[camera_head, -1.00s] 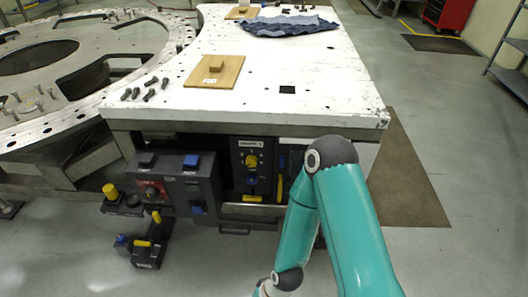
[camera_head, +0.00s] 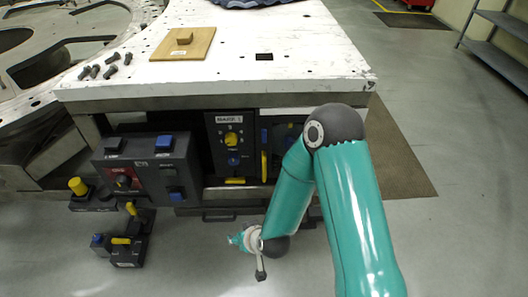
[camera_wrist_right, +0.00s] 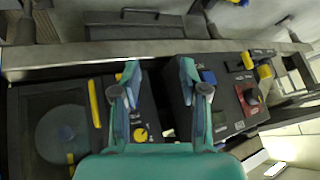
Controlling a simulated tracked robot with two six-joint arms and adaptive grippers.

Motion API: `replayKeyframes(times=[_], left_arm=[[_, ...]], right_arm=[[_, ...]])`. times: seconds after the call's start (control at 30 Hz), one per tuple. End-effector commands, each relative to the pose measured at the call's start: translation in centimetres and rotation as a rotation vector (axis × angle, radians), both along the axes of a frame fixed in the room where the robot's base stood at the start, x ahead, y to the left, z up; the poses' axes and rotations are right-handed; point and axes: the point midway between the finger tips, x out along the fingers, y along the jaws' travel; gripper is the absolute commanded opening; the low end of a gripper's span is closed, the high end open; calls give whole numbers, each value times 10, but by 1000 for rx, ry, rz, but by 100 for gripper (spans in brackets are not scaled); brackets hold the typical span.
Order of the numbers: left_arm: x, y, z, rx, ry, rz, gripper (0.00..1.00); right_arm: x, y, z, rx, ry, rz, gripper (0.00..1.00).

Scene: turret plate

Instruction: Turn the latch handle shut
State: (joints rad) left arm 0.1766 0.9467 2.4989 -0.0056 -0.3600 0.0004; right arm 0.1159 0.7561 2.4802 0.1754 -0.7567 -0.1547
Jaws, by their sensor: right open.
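Below the white table edge, a dark panel (camera_head: 218,150) carries a yellow knob (camera_head: 231,139), a blue knob (camera_head: 233,160) and a short yellow bar (camera_head: 235,181). An upright yellow bar handle (camera_head: 264,167) is to its right. I cannot tell for certain which part is the latch handle. In the upside-down wrist view, the long yellow bar handle (camera_wrist_right: 95,103) is left of my right gripper (camera_wrist_right: 160,66), and the yellow knob (camera_wrist_right: 140,135) shows between its fingers. The fingers are apart and empty. In the head view my right gripper (camera_head: 238,240) is low in front of the panels. My left gripper is not in view.
Smaller boxes with yellow parts (camera_head: 78,186) lie further left and lower. A wooden board (camera_head: 175,44) and several bolts lie on the table (camera_head: 230,75).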

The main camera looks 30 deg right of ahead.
Motion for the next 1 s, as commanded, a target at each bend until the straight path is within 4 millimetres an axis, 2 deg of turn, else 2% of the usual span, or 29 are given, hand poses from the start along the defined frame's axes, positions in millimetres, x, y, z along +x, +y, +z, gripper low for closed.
replayKeyframes(times=[0.03, 0.1, 0.2, 0.3, 0.4, 0.53, 0.7, 0.87, 1.0], left_arm=[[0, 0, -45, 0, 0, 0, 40], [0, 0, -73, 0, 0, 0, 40], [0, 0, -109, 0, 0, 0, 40], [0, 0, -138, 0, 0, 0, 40], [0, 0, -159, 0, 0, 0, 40], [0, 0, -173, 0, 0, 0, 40], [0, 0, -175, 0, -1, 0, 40], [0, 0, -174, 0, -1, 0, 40], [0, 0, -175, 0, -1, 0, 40]], right_arm=[[25, -16, -15, -52, -116, -40, 44], [52, -39, -3, -132, -267, -101, 44], [77, -71, 22, -249, -459, -194, 44], [86, -99, 50, -357, -615, -286, 44], [86, -120, 73, -445, -726, -363, 44], [81, -136, 95, -518, -810, -431, 44], [82, -146, 107, -551, -841, -462, 44], [98, -156, 108, -551, -842, -464, 44], [121, -170, 107, -551, -841, -464, 44]])
